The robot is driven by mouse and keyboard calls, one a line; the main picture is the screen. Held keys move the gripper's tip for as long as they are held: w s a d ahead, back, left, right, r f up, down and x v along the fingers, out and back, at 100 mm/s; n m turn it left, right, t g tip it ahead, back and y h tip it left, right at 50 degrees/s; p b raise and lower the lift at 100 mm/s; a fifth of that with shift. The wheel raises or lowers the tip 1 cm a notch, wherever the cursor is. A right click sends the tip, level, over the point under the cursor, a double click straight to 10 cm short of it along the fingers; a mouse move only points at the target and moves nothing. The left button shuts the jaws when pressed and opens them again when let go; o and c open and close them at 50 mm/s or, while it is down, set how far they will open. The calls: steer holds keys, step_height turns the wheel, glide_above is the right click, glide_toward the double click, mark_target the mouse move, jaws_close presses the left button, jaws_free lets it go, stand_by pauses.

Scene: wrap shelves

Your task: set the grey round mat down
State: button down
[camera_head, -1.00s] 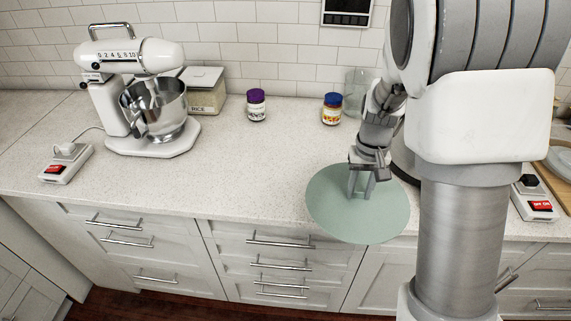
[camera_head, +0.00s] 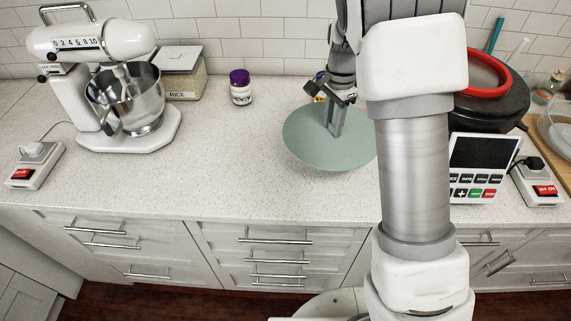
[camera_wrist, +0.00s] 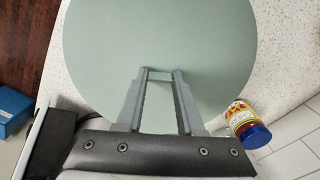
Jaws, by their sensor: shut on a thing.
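The grey-green round mat (camera_head: 305,147) is over the white speckled countertop (camera_head: 225,170) in the head view, just left of my arm. I cannot tell whether it touches the counter or is held slightly above it. My gripper (camera_head: 334,133) points down and is shut on the mat. In the wrist view the mat (camera_wrist: 155,30) fills the upper middle, with the fingertips of my gripper (camera_wrist: 160,74) closed on it. The mat's right edge is hidden behind my arm in the head view.
A blue-lidded jar (camera_wrist: 247,125) stands close to the mat's edge. A purple-lidded jar (camera_head: 240,88), a rice container (camera_head: 185,75) and a mixer (camera_head: 110,90) stand to the left. A dark pot (camera_head: 492,105) and a keypad device (camera_head: 480,165) are right. The counter's front middle is clear.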

mark_target(286, 138)
steer(key=w+m, duration=0.1)
steer(key=m, duration=0.1)
steer(key=w+a+m, duration=0.1)
steer(key=m, duration=0.1)
steer(key=w+r+m, duration=0.1)
steer(key=m, duration=0.1)
steer(key=shift+w+a, duration=0.2)
steer(key=shift+a, duration=0.1)
steer(key=shift+a+f, duration=0.15)
steer(key=shift+a, duration=0.05)
steer(key=s+a+f, duration=0.2)
steer(key=a, duration=0.1)
steer(key=s+a+f, duration=0.1)
steer(key=a+f, duration=0.1)
steer(key=a, duration=0.1)
steer(key=s+a+f, duration=0.2)
steer(key=a, duration=0.1)
steer(key=shift+s+a+f+p, duration=0.3)
steer(key=shift+a+f+p, duration=0.05)
steer(key=shift+f, duration=2.05)
steer(key=shift+f, duration=0.1)
steer(key=c, duration=0.5)
jaws_free()
